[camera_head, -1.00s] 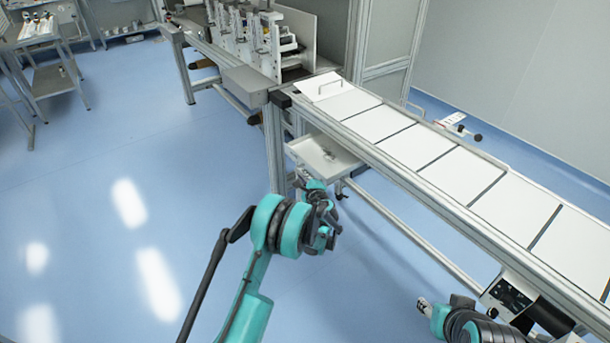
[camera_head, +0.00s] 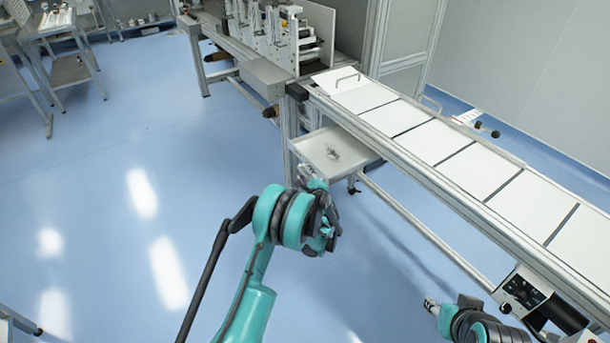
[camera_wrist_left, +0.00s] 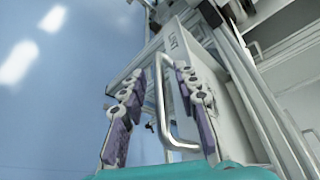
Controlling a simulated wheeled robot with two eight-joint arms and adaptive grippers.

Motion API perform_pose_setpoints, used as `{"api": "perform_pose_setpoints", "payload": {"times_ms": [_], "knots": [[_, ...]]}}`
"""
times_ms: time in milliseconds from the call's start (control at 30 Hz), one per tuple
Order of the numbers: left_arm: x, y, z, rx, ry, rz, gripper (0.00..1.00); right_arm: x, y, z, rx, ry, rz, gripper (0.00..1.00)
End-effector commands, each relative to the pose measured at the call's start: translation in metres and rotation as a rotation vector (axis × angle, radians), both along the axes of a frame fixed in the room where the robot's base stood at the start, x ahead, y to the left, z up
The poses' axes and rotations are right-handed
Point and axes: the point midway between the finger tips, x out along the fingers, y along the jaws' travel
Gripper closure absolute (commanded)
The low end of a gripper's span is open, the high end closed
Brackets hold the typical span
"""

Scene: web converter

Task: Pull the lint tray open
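The lint tray (camera_head: 312,151) is a shallow pale tray under the conveyor, partly pulled out, with a small grey clump inside. In the left wrist view, its front (camera_wrist_left: 190,50) bears the word LINT and a pale U-shaped handle (camera_wrist_left: 162,100). My left gripper (camera_wrist_left: 158,72) has its fingers apart, one on each side of the handle. I cannot tell whether either pad touches the handle. In the head view, my left gripper (camera_head: 310,177) is at the tray's near front, partly hidden by my wrist. My right gripper (camera_head: 431,306) is low at the right, too small to read.
The conveyor (camera_head: 436,140) with white panels runs above the tray, on a metal frame and a long lower rail (camera_head: 410,228). A control box (camera_head: 525,291) hangs at the lower right. The blue floor (camera_head: 120,220) is clear at left. A cart (camera_head: 75,72) stands far left.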

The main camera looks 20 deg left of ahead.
Motion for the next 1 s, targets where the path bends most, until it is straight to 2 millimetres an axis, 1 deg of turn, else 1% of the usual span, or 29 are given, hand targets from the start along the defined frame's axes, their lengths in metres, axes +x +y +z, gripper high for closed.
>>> {"api": "perform_pose_setpoints", "payload": {"times_ms": [233,333,467,600,800,1000], "knots": [[-0.001,0.000,0.000,0.000,0.000,0.001,0.69,0.000,0.000,0.000,0.000,0.000,0.000,0.60],[-0.007,-0.005,0.002,0.001,0.001,0.000,0.69,0.000,0.000,0.000,0.000,0.000,0.000,0.60],[-0.025,-0.018,0.007,0.000,0.000,-0.002,0.69,0.000,0.000,0.000,0.000,0.000,0.000,0.60],[-0.051,-0.035,0.014,0.001,0.000,-0.003,0.69,0.000,0.000,0.000,0.000,0.000,0.000,0.60],[-0.082,-0.056,0.022,-0.001,0.000,-0.002,0.69,0.000,0.000,0.000,0.000,0.000,0.000,0.60],[-0.096,-0.065,0.025,0.000,0.000,0.000,0.69,0.000,0.000,0.000,0.000,0.000,0.000,0.60]]}}
